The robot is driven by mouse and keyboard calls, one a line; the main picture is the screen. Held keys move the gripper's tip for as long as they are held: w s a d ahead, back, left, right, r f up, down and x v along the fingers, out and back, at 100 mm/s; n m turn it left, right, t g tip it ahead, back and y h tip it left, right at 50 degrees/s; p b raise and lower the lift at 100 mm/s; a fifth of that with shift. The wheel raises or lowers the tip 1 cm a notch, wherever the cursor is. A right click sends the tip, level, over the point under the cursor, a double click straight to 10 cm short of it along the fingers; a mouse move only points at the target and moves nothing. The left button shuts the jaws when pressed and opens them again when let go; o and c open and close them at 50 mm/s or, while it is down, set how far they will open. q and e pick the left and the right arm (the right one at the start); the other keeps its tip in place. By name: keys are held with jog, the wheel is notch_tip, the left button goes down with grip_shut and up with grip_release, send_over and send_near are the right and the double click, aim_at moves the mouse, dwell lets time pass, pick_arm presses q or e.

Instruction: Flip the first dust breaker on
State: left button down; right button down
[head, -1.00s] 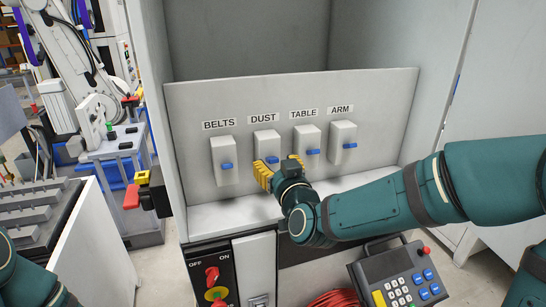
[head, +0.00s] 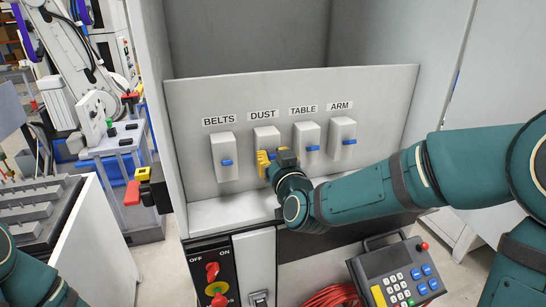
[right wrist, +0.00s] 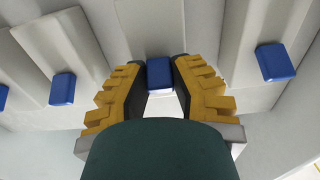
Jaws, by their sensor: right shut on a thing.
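The DUST breaker (head: 266,136) is a pale box on the grey panel, second from the left under its printed label. My right gripper (head: 270,161) is at its lower half and hides its blue lever in the head view. In the right wrist view the yellow-padded fingers (right wrist: 165,80) are shut on a blue lever (right wrist: 159,71), one finger on each side of it. Which way the lever is set cannot be told. A part of my left arm shows at the lower left of the head view, but its gripper does not.
The BELTS lever (head: 227,162) is left of my right gripper; the TABLE lever (head: 312,148) and ARM lever (head: 349,142) are to its right. Below are a red OFF/ON switch (head: 213,272) and a keypad box (head: 399,275). A ledge (head: 215,215) runs under the panel.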

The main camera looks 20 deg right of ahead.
jog(key=shift+r+g+p, duration=0.45)
jog(key=shift+g+p, duration=0.15)
jog(key=shift+p, duration=0.55)
jog(key=shift+w+f+g+p, duration=0.1)
jog(key=shift+g+p, duration=0.3)
jog(key=c, duration=0.8)
grip_release()
jog(key=shift+w+f, duration=0.1)
jog(key=shift+f, duration=0.05)
jog(key=s, duration=0.2)
jog(key=s+r, duration=0.1)
jog(key=s, duration=0.4)
jog(key=shift+s+d+r, duration=0.1)
jog(key=shift+s+r, duration=0.1)
jog(key=shift+s, duration=0.05)
